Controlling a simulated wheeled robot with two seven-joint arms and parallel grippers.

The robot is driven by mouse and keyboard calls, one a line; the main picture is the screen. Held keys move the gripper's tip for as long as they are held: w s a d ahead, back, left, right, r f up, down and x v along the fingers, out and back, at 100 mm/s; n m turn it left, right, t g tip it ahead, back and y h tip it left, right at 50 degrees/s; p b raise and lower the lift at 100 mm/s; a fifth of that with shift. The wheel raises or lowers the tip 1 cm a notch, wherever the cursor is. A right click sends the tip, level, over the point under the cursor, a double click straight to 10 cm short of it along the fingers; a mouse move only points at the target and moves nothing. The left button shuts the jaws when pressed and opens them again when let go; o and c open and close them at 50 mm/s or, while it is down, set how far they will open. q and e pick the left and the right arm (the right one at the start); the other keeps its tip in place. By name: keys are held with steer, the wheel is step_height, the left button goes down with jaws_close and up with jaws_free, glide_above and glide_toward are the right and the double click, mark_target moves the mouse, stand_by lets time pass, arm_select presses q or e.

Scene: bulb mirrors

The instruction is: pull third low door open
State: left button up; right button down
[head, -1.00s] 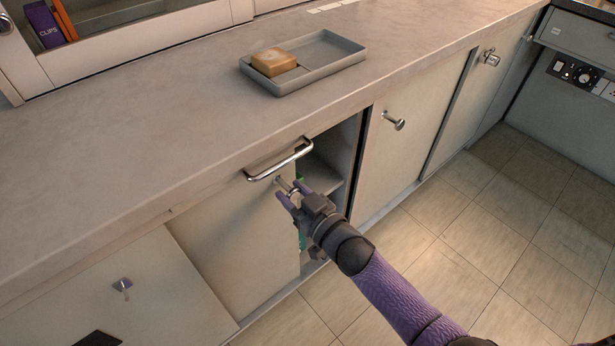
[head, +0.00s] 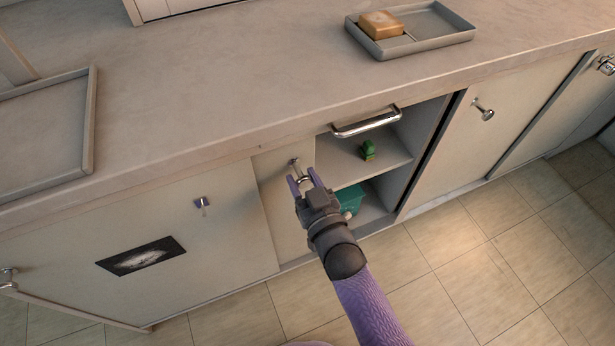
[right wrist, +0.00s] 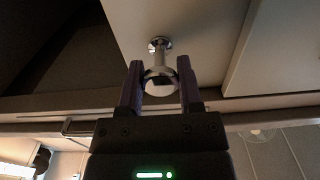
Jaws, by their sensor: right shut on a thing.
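The low sliding door (head: 275,205) is a pale cabinet panel under the counter, partly behind the door to its left. Its metal knob (head: 295,163) is between the fingers of my right gripper (head: 306,176). In the right wrist view the gripper (right wrist: 160,82) is shut on the round knob (right wrist: 158,70), with one finger on each side. The cabinet stands open to the right of the door. The opening shows a shelf (head: 345,160) with a small green thing (head: 368,150), and a teal box (head: 350,198) below, partly hidden by my gripper. My left gripper is not in view.
The neighbouring left door (head: 215,240) has a small knob and a dark galaxy picture (head: 141,256). A metal bar handle (head: 366,122) juts from the counter edge above the opening. A grey tray (head: 440,40) with a tan block (head: 381,24) sits on the counter. The tiled floor (head: 450,265) is clear.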

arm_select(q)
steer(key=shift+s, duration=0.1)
arm_select(e)
steer(key=shift+f, duration=0.1)
steer(key=c, duration=0.6)
jaws_free()
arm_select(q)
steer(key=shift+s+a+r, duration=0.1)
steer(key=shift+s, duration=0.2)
arm_select(e)
steer(key=o, duration=0.3)
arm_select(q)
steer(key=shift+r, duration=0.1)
arm_select(e)
steer(key=shift+o, duration=0.2)
steer(key=shift+s, duration=0.1)
arm_select(q)
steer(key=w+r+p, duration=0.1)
steer(key=p, duration=0.1)
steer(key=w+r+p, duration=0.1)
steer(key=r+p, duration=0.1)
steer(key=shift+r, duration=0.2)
arm_select(e)
steer(key=v, duration=0.9)
steer(key=shift+s+d, duration=0.15)
steer(key=shift+s, duration=0.2)
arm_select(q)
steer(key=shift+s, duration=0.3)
